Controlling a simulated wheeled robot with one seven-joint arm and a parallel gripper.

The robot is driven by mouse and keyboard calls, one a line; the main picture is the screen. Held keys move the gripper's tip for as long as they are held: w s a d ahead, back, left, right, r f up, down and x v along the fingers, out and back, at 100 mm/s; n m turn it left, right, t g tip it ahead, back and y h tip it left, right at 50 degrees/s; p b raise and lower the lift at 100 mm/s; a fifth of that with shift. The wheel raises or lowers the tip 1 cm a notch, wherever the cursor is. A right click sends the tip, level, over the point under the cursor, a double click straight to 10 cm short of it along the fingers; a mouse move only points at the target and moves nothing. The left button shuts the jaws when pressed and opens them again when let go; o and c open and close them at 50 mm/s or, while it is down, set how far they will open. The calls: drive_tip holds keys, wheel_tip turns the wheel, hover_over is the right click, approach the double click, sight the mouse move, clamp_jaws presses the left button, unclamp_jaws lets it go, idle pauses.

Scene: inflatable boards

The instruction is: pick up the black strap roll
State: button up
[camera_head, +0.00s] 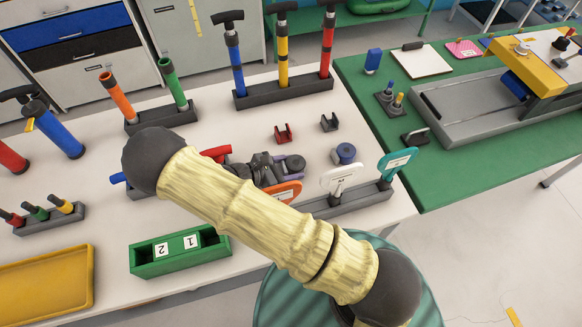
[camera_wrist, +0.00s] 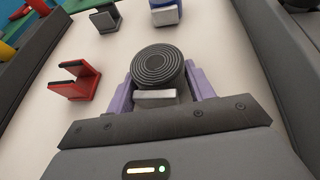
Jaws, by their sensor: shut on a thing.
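The black strap roll (camera_wrist: 158,66) shows in the wrist view as a dark coil with ringed grooves, with a light grey block on its near side. My gripper (camera_wrist: 160,88) is shut on it, with a purple finger on either side. In the head view my gripper (camera_head: 284,165) is low over the white table, partly behind my pale-sleeved arm. The roll cannot be made out clearly there. I cannot tell whether it touches the table.
A red clip (camera_head: 283,133), a black clip (camera_head: 329,122) and a blue roll (camera_head: 345,153) stand close by on the white table. Racks of upright pumps (camera_head: 283,88) are behind. A paddle rack (camera_head: 350,198) and a green box (camera_head: 180,262) are in front.

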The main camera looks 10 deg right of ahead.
sight(290, 165)
wheel_tip(290, 165, up, 10)
drive_tip(key=shift+f+b, duration=0.25)
drive_tip(key=shift+b, duration=0.15)
drive_tip(key=shift+r, duration=0.1)
idle(0.4)
